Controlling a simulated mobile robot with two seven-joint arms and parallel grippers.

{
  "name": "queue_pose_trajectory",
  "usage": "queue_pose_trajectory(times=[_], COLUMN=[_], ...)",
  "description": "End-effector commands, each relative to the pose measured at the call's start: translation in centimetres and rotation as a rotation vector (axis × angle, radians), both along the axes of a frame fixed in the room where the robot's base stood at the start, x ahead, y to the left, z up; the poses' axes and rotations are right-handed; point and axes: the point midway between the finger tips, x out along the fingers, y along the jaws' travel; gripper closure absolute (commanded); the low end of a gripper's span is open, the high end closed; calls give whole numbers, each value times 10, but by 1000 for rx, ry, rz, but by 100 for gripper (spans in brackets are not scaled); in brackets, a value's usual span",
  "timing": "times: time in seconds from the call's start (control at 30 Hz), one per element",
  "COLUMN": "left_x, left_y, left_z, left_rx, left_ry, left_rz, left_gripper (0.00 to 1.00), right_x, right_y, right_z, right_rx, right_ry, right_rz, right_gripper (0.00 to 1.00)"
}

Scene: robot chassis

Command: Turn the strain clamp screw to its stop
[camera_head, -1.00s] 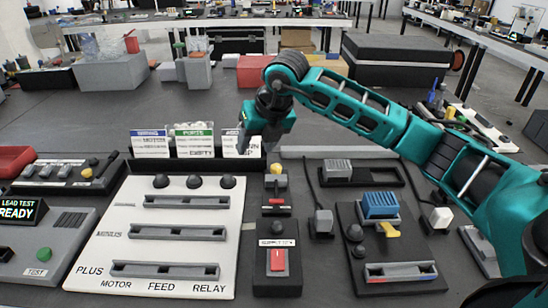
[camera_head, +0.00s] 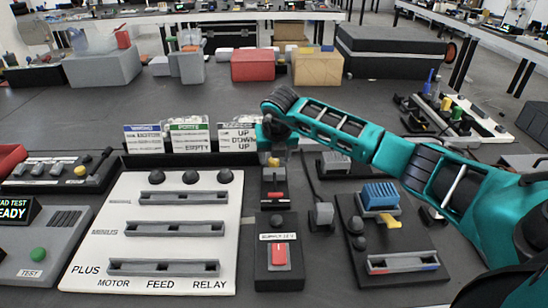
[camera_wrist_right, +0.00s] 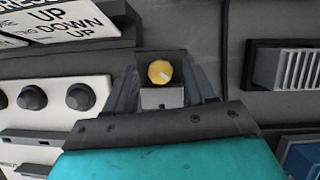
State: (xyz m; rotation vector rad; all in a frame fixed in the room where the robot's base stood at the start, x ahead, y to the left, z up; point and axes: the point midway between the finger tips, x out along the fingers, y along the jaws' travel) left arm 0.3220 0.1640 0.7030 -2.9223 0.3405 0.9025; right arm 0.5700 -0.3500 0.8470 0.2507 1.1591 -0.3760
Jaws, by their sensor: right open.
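A round yellow screw knob (camera_wrist_right: 160,73) with a pale mark on its face sits on a small dark block in the right wrist view. In the head view the knob (camera_head: 273,161) shows just below my right gripper (camera_head: 276,146), above a red switch. My right gripper (camera_wrist_right: 161,88) is open, with one grey finger on each side of the knob. Contact between fingers and knob cannot be told. A light grey block (camera_wrist_right: 162,98) lies just below the knob, between the fingers. My left gripper is not in view.
A white board (camera_head: 160,225) with black knobs and grey rails lies to the left. Label cards (camera_head: 190,138) stand behind it. A black supply box (camera_head: 279,270) with a red switch is in front. A dark panel (camera_head: 400,265) with a blue block lies to the right.

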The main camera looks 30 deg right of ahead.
Motion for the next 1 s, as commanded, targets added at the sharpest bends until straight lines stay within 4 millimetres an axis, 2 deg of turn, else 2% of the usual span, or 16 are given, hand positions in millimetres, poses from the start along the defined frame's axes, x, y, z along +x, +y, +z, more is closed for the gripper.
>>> queue_pose_trajectory(times=[0.1,0.4,1.0], left_x=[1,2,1], left_y=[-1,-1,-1], left_z=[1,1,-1], left_rx=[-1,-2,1], left_ry=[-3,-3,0], left_rz=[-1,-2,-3], left_gripper=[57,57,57], right_x=[2,3,3], right_y=[0,-1,-1], right_z=[-8,-9,-8], right_rx=[1,1,0], right_ry=[1,1,0], right_rz=[1,1,1], right_gripper=[45,45,100])
